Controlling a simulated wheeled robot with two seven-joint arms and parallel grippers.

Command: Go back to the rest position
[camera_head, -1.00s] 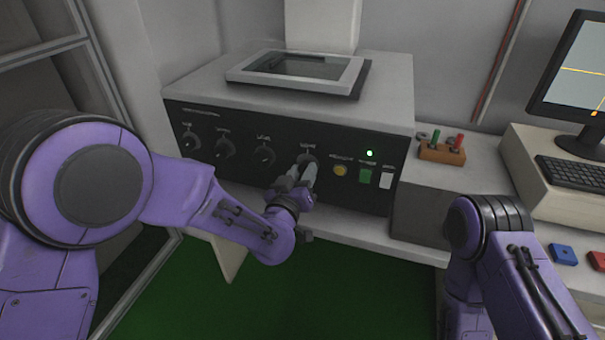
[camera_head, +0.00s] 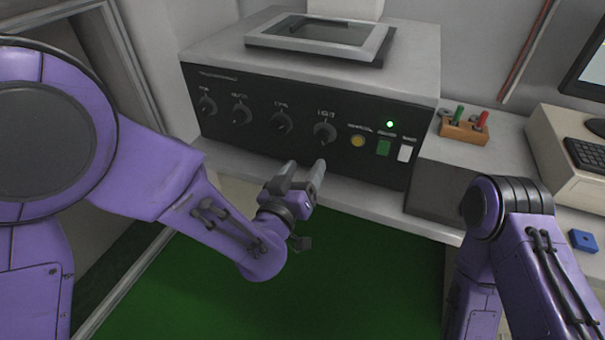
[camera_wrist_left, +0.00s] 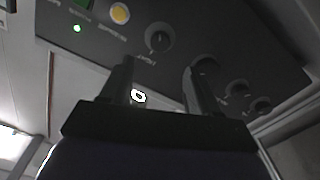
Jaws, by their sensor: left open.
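My left gripper (camera_head: 302,176) is open and empty in the head view, in front of and below the machine's front panel. It is apart from the rightmost knob (camera_head: 325,132). In the left wrist view, the two fingers of the left gripper (camera_wrist_left: 158,85) stand apart with nothing between them. The same knob (camera_wrist_left: 160,38) shows beyond them. My right arm stands at the right of the head view, and its gripper is not in view.
The grey machine (camera_head: 412,72) has several knobs, a yellow button (camera_head: 358,141), a green switch (camera_head: 384,147), a white switch (camera_head: 405,153) and a lit green lamp (camera_head: 390,124). A wooden block (camera_head: 463,130) with red and green pegs stands right. Green floor (camera_head: 350,270) lies below.

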